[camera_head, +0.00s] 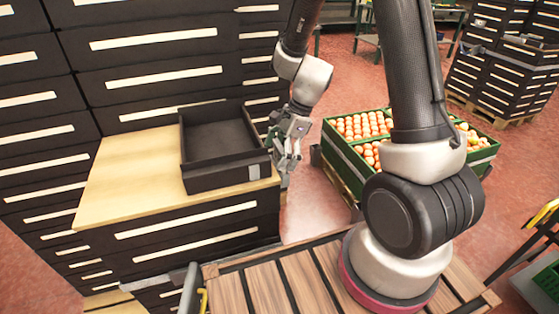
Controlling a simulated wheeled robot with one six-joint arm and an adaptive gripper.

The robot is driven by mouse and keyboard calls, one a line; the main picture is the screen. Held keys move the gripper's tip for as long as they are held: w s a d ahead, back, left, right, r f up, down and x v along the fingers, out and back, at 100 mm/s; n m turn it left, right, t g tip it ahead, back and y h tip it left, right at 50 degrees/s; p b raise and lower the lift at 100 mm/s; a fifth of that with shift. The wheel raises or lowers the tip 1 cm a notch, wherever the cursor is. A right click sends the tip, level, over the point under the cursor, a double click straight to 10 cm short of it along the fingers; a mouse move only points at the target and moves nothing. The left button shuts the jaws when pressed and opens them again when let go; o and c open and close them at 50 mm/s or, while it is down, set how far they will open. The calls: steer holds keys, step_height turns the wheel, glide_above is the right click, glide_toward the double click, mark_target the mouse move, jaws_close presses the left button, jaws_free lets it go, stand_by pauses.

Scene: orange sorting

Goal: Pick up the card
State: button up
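No loose card can be made out for certain. A small light grey rectangle (253,172), possibly the card or a label, shows on the front face of an open black drawer-like box (213,178). The box looks empty and rests on a pale wooden top (125,185). My gripper (285,172) hangs pointing down just right of the box's front right corner, close to the grey rectangle. The view is too small to tell whether its fingers are apart, touch the box or hold anything.
Black drawer cabinets (150,50) with white strips stand behind and below the wooden top. A green crate (345,160) of oranges is to the right, partly hidden by my arm. The wooden top's left part is clear. Red floor shows between cabinet and crate.

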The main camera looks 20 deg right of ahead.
steer(key=c, duration=0.9)
steer(key=shift+c, duration=0.2)
